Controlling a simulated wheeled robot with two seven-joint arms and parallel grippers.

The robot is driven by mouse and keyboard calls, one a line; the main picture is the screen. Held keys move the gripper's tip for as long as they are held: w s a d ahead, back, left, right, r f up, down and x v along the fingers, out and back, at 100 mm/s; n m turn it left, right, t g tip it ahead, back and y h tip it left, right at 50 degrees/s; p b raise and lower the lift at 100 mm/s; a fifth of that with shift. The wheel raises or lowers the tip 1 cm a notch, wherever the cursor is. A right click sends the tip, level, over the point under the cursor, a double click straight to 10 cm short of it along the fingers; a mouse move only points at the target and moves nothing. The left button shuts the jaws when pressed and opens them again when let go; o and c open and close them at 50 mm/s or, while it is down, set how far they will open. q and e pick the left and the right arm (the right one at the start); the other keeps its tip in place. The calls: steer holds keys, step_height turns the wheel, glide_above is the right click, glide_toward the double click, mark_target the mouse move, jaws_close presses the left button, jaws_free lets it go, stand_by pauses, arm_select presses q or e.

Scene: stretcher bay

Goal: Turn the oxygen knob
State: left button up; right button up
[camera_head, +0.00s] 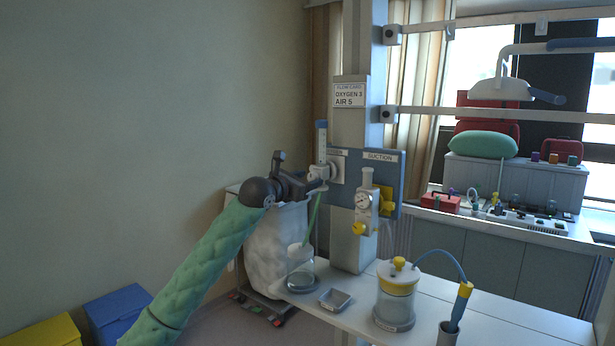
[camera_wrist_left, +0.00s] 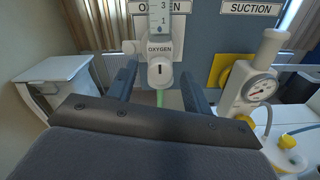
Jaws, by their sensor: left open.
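The oxygen flowmeter (camera_head: 321,140) is a clear upright tube with a blue top on the blue wall panel, and its scale tube also shows in the left wrist view (camera_wrist_left: 158,18). Below the tube, the pale oxygen knob (camera_wrist_left: 160,74) has a dark slot, under an OXYGEN label. My left gripper (camera_head: 306,180) is at the flowmeter's left in the head view. In the left wrist view my left gripper (camera_wrist_left: 161,90) is open, with one finger on each side of the knob. I cannot tell whether either finger touches it. My right gripper is not in view.
A suction gauge (camera_head: 363,201) with yellow knobs is right of the oxygen outlet. A flow card (camera_head: 349,95) reads OXYGEN 3, AIR 5. Below, a white shelf (camera_head: 460,318) holds a humidifier jar (camera_head: 301,268), a small tray (camera_head: 336,299) and a suction canister (camera_head: 396,296). A white bag stands behind my arm.

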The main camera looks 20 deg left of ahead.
arm_select(q)
steer(key=shift+w+d, duration=0.1)
steer(key=shift+w, duration=0.1)
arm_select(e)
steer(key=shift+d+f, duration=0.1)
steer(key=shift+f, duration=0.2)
arm_select(q)
steer(key=shift+c, duration=0.4)
steer(key=c, duration=0.9)
steer(key=shift+f, duration=0.1)
